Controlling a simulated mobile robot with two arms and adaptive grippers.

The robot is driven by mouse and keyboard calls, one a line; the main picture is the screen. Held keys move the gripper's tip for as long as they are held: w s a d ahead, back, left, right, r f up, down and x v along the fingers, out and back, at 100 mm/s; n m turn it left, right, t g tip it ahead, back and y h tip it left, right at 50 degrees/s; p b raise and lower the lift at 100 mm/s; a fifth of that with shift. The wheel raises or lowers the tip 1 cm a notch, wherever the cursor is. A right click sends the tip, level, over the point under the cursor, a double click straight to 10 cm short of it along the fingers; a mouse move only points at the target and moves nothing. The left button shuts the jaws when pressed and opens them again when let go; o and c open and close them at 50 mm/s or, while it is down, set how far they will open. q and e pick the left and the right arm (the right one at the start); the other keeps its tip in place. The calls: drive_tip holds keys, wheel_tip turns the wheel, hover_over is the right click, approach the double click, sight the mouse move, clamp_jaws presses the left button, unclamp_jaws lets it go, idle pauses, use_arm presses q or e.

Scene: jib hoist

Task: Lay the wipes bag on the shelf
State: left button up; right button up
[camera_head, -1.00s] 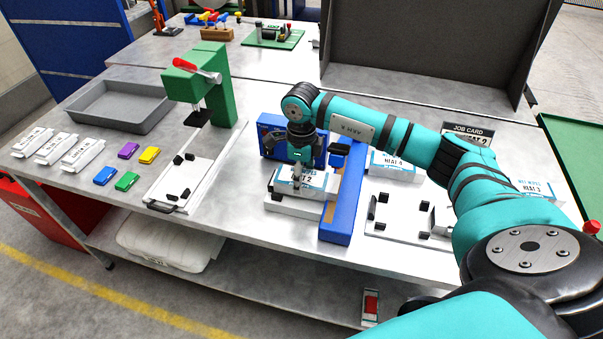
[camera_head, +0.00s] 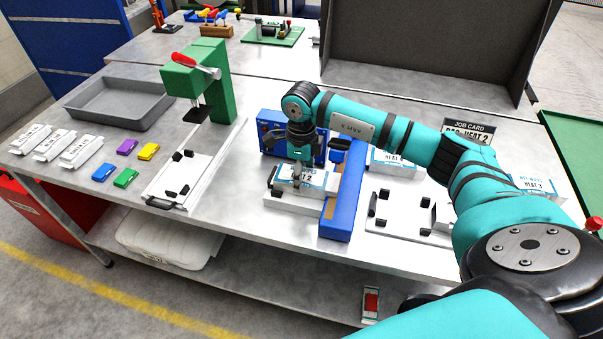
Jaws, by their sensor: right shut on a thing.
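The wipes bag (camera_head: 317,181), white with blue trim and a partly covered label ending in 2, is in my right gripper (camera_head: 298,178). The gripper points down and is shut on the bag from above, hiding its middle. The bag lies level at the top of a low white shelf (camera_head: 290,204), in front of a blue machine (camera_head: 272,130) and left of its blue side bar (camera_head: 343,205). I cannot tell whether the bag touches the shelf. My left gripper is out of view.
Other wipes bags stand behind my right arm (camera_head: 392,163) and at the right (camera_head: 535,186). A white fixture (camera_head: 400,216) lies right of the blue bar. A green press (camera_head: 213,85), a grey tray (camera_head: 118,103) and small coloured packs stand left.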

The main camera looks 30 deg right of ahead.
drive_tip(key=shift+f, duration=0.1)
drive_tip(key=o, duration=1.3)
drive_tip(key=shift+c, duration=0.2)
